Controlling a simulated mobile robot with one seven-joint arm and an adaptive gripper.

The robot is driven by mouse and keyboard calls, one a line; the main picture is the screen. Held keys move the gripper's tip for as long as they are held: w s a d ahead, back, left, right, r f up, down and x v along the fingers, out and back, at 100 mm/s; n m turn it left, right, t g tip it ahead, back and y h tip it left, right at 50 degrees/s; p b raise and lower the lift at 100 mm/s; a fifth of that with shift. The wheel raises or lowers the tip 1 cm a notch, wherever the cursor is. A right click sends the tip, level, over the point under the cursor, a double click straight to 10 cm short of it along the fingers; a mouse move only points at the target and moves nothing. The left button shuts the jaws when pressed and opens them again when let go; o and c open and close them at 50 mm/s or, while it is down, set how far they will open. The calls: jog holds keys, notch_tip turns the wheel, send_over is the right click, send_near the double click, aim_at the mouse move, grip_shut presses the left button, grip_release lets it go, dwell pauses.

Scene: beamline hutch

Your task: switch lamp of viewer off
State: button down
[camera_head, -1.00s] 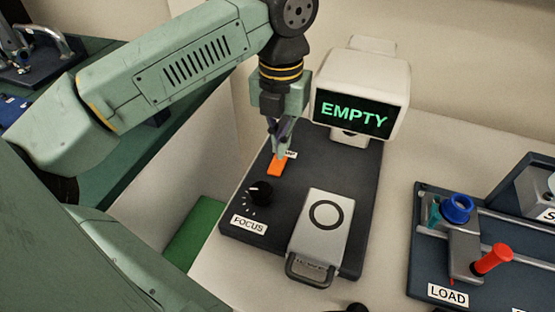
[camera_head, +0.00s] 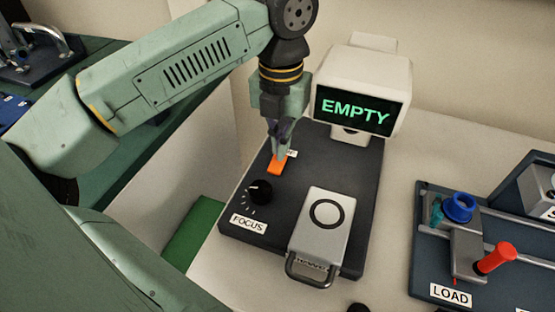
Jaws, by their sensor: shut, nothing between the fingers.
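The viewer (camera_head: 347,178) has a dark base and a white head with a screen (camera_head: 353,112) that reads "EMPTY" in lit green letters. An orange rocker switch (camera_head: 277,167) sits on the base's left part, with a small white label partly hidden behind my gripper. My gripper (camera_head: 280,153) is shut and points down at the switch's far end. Its tips touch or nearly touch the switch; I cannot tell which. I cannot tell the switch's position.
A black FOCUS knob (camera_head: 259,192) lies just in front of the switch. A grey drawer-like block (camera_head: 324,228) with a handle is to the right. A LOAD station (camera_head: 425,268) with blue and red knobs stands further right. The pale table (camera_head: 402,165) between is clear.

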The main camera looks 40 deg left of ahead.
jog(key=shift+f+b, duration=0.75)
jog(key=shift+f, duration=0.05)
jog(key=shift+r, duration=0.1)
jog(key=shift+r+p, duration=2)
jog(key=shift+r, duration=1.45)
